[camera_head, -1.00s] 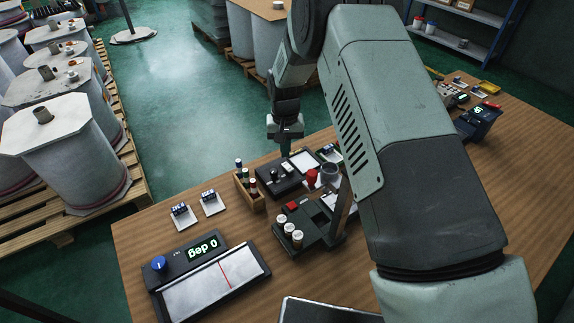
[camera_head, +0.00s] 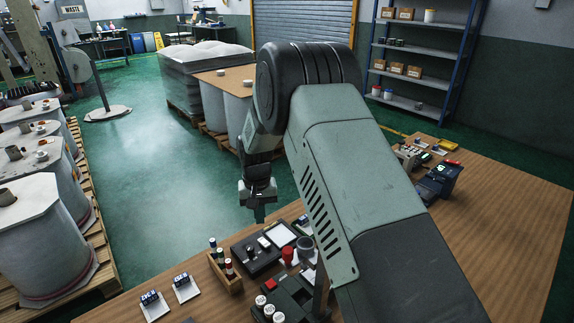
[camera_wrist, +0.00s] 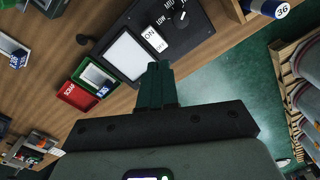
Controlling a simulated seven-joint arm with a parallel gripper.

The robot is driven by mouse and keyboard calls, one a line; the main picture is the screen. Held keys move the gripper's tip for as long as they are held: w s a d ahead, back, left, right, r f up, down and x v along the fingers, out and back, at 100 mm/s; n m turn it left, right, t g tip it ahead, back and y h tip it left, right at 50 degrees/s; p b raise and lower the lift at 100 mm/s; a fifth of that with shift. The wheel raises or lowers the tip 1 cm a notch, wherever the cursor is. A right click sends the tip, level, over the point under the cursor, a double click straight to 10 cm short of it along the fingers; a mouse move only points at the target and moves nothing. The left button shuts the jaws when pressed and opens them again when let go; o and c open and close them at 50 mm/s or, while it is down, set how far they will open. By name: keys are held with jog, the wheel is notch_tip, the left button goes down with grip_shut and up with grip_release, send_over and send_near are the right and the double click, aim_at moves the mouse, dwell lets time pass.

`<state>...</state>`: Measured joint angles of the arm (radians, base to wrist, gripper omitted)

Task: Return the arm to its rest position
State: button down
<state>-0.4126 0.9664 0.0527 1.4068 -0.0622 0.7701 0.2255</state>
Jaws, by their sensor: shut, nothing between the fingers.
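My gripper (camera_head: 259,214) hangs pointing down over the far edge of the wooden workbench (camera_head: 482,235), just beyond a black box with a knob (camera_head: 252,256). Its fingers are shut and empty. The closed fingers also show in the wrist view (camera_wrist: 156,84), beside a lit white panel (camera_wrist: 125,54) on a black unit marked ON, LOW and MID. My gripper is clear of these things as far as I can tell. My arm's large grey-green link covers part of the bench in the head view.
A wooden rack of vials (camera_head: 236,285) and a black fixture with white-topped cylinders (camera_head: 292,292) stand near my arm. A red SCRAP tray (camera_wrist: 79,94) lies by the panel. Devices (camera_head: 437,182) stand at the bench's right. Pallets with drums (camera_head: 45,250) are at left.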

jog(key=s+d+r+t, duration=0.1)
jog(key=s+d+r, duration=0.3)
jog(key=r, duration=0.5)
jog(key=s+d+r+m+t, duration=0.1)
jog(key=s+d+r, duration=0.1)
jog(key=d+r, duration=0.55)
jog(key=s+d+r+t, duration=0.1)
jog(key=s+d+r, duration=0.2)
jog(key=r, duration=0.8)
jog(key=s+d+r+t, duration=0.1)
jog(key=s+d, duration=0.4)
jog(key=s, duration=0.6)
jog(key=s+d+r+m+t, duration=0.1)
jog(key=s+d+r, duration=0.3)
jog(key=s, duration=0.7)
jog(key=shift+s+d+r+m+t, duration=0.15)
jog(key=shift+s+d+m+t, duration=0.15)
jog(key=shift+d, duration=0.1)
